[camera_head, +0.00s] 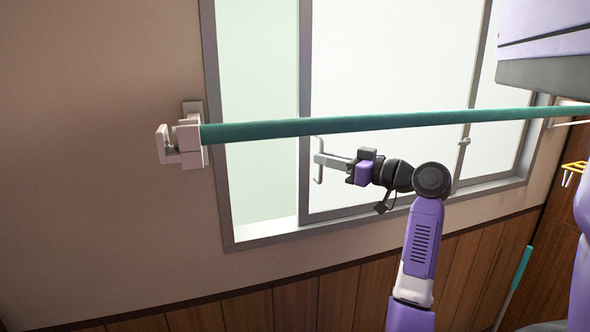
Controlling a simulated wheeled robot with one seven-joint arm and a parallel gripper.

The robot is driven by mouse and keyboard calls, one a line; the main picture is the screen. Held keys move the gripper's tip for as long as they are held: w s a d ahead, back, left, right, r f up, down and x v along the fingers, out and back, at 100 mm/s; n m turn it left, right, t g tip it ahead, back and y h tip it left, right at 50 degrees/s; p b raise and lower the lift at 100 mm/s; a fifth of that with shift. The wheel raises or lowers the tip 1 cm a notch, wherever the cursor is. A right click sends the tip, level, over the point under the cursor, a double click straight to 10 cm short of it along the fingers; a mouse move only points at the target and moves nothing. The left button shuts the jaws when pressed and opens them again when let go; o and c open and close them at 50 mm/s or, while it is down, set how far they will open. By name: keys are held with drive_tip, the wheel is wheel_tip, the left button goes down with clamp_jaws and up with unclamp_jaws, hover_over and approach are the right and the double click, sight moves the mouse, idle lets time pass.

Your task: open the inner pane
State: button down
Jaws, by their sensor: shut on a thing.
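The window's inner pane (395,70) is a pale, grey-framed sliding panel. Its left frame edge stands right of a pale green strip (257,80) of the window. A slim light-grey upright handle (319,178) is on the pane near that left edge. My gripper (326,161) reaches in from the right, below the green pole, and is shut on the handle. The fingertips are small in view, so the exact contact is hard to see.
A green pole (350,124) crosses in front of the window, held by a white wall bracket (188,140). A second handle (464,145) is farther right. The grey window frame (228,190) borders a plain wall. Brown wood panelling (290,305) runs below.

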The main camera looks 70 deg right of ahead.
drive_tip(key=s+d, duration=0.4)
drive_tip(key=shift+s+d+b, duration=0.15)
drive_tip(key=shift+s+b, duration=0.25)
drive_tip(key=shift+f, duration=0.1)
drive_tip(key=c, duration=1.5)
unclamp_jaws()
drive_tip(key=b+v, duration=0.1)
drive_tip(key=v, duration=0.6)
drive_tip(key=shift+s, duration=0.35)
